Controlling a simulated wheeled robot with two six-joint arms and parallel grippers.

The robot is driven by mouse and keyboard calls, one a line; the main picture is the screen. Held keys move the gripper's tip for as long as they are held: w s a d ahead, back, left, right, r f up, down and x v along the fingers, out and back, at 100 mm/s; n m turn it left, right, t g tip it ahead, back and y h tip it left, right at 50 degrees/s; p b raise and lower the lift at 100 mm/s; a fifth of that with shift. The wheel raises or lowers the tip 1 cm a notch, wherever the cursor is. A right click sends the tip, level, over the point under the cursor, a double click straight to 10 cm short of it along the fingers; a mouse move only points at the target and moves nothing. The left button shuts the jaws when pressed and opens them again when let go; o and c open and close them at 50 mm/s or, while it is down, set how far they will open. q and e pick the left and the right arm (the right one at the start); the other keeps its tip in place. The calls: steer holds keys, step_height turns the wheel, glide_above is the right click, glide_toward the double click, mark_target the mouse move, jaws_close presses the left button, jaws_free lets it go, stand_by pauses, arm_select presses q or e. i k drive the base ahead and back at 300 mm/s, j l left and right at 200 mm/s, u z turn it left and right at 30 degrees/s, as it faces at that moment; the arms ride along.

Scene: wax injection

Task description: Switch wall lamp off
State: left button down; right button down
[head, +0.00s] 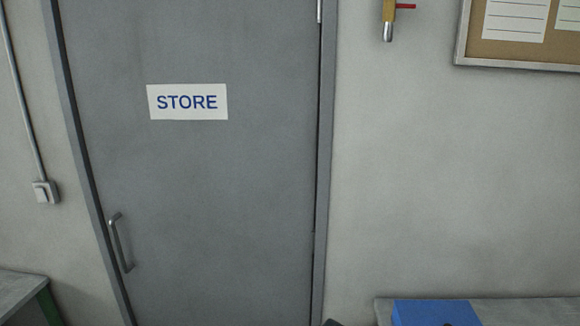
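A small pale wall switch (46,192) is on the wall at the left, beside the door frame. A thin grey conduit (22,95) runs from it up and out of the top left of the view. Whether its rocker is on or off is too small to tell. No wall lamp shows in this view. Neither of my grippers can be made out; only a small dark tip of something shows at the bottom edge, right of the door.
A grey door (200,210) with a STORE sign (188,102) and a handle (121,243) is shut. A bench (18,288) stands at lower left. At lower right, a blue object (434,312) is on a grey surface (530,311).

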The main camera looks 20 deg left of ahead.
mark_target(41, 193)
steer(key=j+u, duration=0.1)
steer(key=u, duration=1.95)
